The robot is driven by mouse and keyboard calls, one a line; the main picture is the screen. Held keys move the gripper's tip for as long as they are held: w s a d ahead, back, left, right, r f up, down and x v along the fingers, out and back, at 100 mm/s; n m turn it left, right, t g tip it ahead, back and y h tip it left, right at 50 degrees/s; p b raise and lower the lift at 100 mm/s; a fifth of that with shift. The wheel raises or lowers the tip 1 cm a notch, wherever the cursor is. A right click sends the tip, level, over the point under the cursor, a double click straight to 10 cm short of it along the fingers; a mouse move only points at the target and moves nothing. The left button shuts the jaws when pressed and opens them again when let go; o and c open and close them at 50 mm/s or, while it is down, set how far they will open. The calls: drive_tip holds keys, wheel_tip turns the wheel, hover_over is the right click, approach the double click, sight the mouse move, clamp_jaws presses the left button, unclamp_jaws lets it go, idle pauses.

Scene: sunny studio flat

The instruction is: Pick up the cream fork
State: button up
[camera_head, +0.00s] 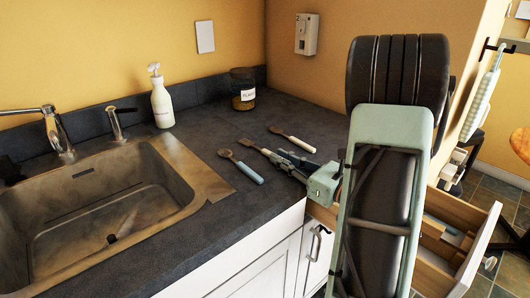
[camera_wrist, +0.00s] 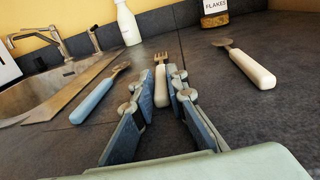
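The cream fork lies on the dark countertop; its metal head (camera_head: 256,146) points away from my gripper, whose fingers cover most of its handle in the head view. In the wrist view the fork's cream handle (camera_wrist: 161,88) lies between the two fingers, tines pointing away. My gripper (camera_head: 292,158) is low over the counter, and in the wrist view its fingers (camera_wrist: 161,80) stand open on either side of the handle. A narrow gap seems to show at each side; whether either finger touches the handle is hard to tell.
A spoon with a light blue handle (camera_head: 249,173) lies left of the fork, and a cream-handled spoon (camera_head: 299,144) lies right. A soap bottle (camera_head: 162,101) and a flakes jar (camera_head: 242,90) stand behind. The sink (camera_head: 186,168) is left; an open drawer (camera_head: 480,222) is right.

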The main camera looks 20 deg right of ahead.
clamp_jaws()
